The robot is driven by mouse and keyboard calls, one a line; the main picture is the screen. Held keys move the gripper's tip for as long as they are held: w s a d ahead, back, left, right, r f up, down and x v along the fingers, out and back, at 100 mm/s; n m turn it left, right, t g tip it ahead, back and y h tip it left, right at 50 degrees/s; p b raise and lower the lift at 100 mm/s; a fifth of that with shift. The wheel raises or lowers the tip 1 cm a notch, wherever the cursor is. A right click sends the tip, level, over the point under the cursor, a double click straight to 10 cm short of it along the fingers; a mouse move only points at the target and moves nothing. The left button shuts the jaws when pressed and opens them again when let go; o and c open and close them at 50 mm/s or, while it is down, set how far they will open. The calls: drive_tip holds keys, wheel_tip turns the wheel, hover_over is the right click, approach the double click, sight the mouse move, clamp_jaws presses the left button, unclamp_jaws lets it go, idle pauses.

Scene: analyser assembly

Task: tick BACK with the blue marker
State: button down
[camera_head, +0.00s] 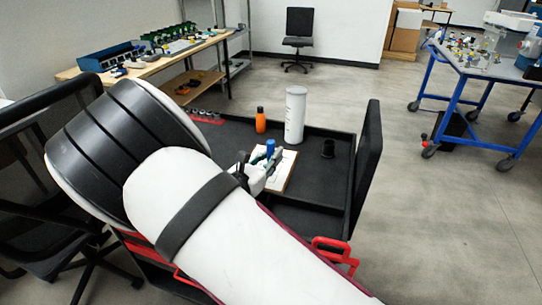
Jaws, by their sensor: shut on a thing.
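My gripper (262,168) is over the black cart top, just left of a clipboard with a white sheet (287,166). It is shut on the blue marker (270,147), whose blue end stands up above the fingers. The marker's lower part is hidden by my gripper, so I cannot tell whether its tip touches the sheet. My arm covers part of the clipboard's left side. The word BACK and any tick boxes are too small to read.
A white cylinder (295,115) and an orange bottle (260,120) stand behind the clipboard. The cart has raised edges and a tall black panel (368,155) at right. Red handles (334,254) are at the front.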

sight(271, 141)
drive_tip(key=shift+f, duration=0.75)
idle(1.9)
drive_tip(key=shift+r+p, duration=2.3)
drive_tip(key=shift+r, duration=1.45)
